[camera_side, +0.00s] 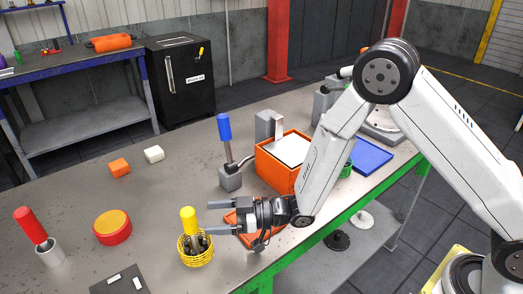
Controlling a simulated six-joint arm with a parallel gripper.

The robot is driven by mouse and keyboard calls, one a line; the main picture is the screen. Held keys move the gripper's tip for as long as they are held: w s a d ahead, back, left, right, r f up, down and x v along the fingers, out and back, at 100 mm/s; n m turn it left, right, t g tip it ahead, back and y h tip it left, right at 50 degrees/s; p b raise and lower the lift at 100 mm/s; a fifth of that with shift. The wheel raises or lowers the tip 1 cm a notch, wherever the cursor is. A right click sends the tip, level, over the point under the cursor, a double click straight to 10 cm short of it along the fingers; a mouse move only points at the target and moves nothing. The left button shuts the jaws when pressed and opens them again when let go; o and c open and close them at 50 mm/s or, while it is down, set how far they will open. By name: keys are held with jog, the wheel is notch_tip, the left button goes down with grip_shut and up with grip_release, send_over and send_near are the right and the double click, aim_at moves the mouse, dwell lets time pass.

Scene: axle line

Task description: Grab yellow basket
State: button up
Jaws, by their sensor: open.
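The yellow basket (196,256) stands on the grey table near its front edge, left of my gripper. It is a small round wire basket with dark and metallic parts inside and a yellow-topped piece (188,220) standing up out of it. My gripper (212,217) is open, lying sideways with its two fingers pointing left, one above the other in the picture. The fingertips are close to the right side of the basket and the yellow-topped piece. I cannot tell whether they touch.
An orange box (268,168) and a blue-handled lever (225,140) stand behind my gripper. An orange tray (232,218) lies partly under it.

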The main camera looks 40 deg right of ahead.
aim_at(192, 233)
jog(key=shift+s+a, duration=0.1)
jog(key=shift+x, duration=1.3)
jog(key=shift+x, duration=2.6)
jog(key=shift+r, duration=0.1)
grip_shut()
